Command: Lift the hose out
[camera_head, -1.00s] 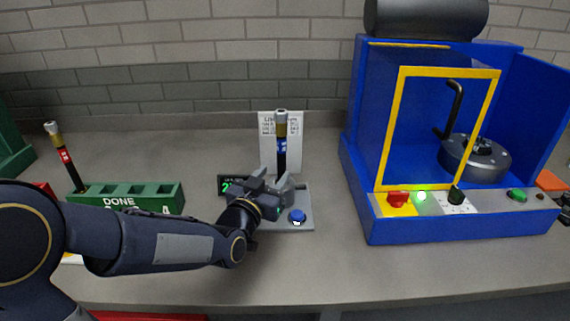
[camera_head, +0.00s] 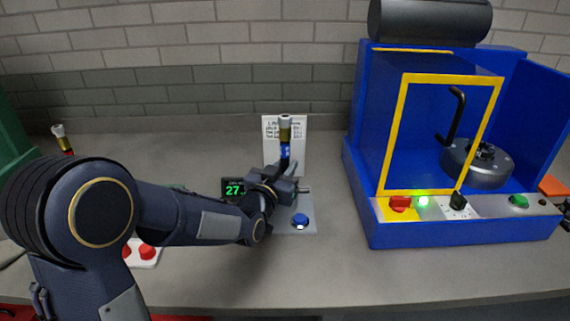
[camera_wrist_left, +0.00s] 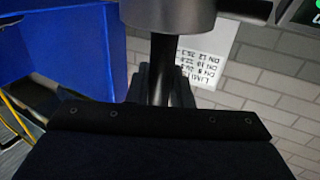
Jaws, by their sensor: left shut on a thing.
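A black hose (camera_head: 285,153) with a brass and silver end fitting and a blue label stands upright at the grey fixture (camera_head: 308,226). My left gripper (camera_head: 288,178) is shut on it below the label. In the left wrist view the black hose (camera_wrist_left: 162,70) runs between the fingers, with a grey round part (camera_wrist_left: 168,14) at the top edge. The hose's lower end is hidden behind my gripper, so I cannot tell whether it is clear of the fixture. My right gripper is out of view.
A display (camera_head: 233,188) reading 27 and a blue button (camera_head: 300,221) are by the fixture. A paper sheet (camera_head: 297,135) stands behind. A blue machine (camera_head: 365,225) with a yellow-framed door is at right. Another hose (camera_head: 60,136) shows at left behind my arm.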

